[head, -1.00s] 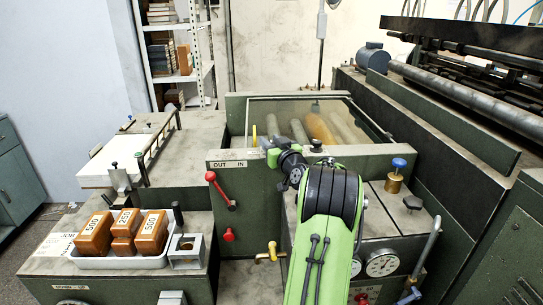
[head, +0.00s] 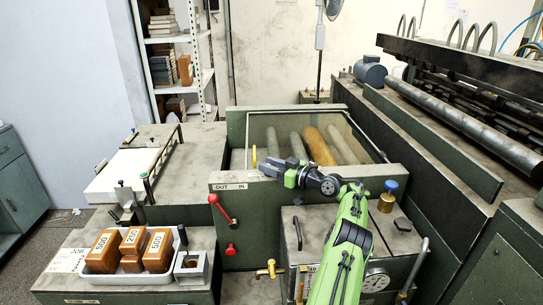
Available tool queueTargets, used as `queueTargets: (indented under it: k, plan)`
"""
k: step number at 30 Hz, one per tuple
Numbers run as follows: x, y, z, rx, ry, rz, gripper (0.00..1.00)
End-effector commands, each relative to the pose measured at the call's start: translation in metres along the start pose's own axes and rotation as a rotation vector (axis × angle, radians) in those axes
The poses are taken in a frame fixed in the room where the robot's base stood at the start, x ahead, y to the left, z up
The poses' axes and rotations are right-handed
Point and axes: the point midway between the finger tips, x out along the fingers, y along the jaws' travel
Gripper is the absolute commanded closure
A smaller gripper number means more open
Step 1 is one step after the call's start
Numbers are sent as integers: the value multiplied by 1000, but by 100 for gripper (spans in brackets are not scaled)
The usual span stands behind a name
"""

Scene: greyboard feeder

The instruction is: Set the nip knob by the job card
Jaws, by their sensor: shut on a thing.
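My gripper (head: 270,168) is at the top edge of the green front wall, just in front of the roller window. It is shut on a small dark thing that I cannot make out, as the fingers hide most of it. The job card (head: 68,260) lies at the lower left, its print too small to read. No knob is marked as the nip knob. A dial gauge (head: 376,281) is partly behind my arm.
A white tray (head: 128,276) holds orange-brown numbered blocks beside a grey holder (head: 190,266). An OUT/IN label (head: 230,187) sits above a red-handled lever (head: 221,208). Rollers (head: 318,145) lie under the window. A long steel roller (head: 465,122) runs at the right.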

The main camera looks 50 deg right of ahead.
Motion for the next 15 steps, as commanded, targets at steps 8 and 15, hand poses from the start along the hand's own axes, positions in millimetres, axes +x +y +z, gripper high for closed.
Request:
queueTargets:
  k: [8, 15]
  plan:
    - [-2, -1, -3, -7, 8, -16, 95]
    - [-2, 0, -1, -7, 7, -16, 95]
